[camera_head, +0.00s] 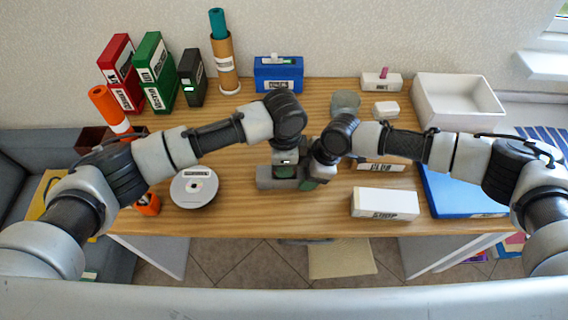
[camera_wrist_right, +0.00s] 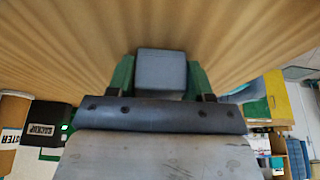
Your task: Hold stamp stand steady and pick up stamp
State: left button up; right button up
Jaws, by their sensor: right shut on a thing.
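A grey block (camera_head: 266,183), which looks like the stamp stand, lies low near the table's front middle, partly hidden by my grippers. My left gripper (camera_head: 286,170) points down over it from above; its fingers are mostly hidden. My right gripper (camera_head: 308,184) is just to the right, close beside the left one. In the right wrist view, the green fingers of the right gripper (camera_wrist_right: 161,78) are shut on a small grey block (camera_wrist_right: 161,68) with a flat square face. I cannot tell whether this held block is the stamp or part of its stand.
A disc spindle (camera_head: 194,187) stands left of the grippers, and a white labelled box (camera_head: 385,204) to the right. A blue folder (camera_head: 455,198) and a white open bin (camera_head: 460,100) are farther right. Binders (camera_head: 155,72) stand at the back left.

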pick_arm(q)
notch_tip(320, 180, up, 10)
jog(key=shift+f, duration=0.25)
pick_arm(e)
jog(key=o, duration=1)
jog(key=v, duration=1.2)
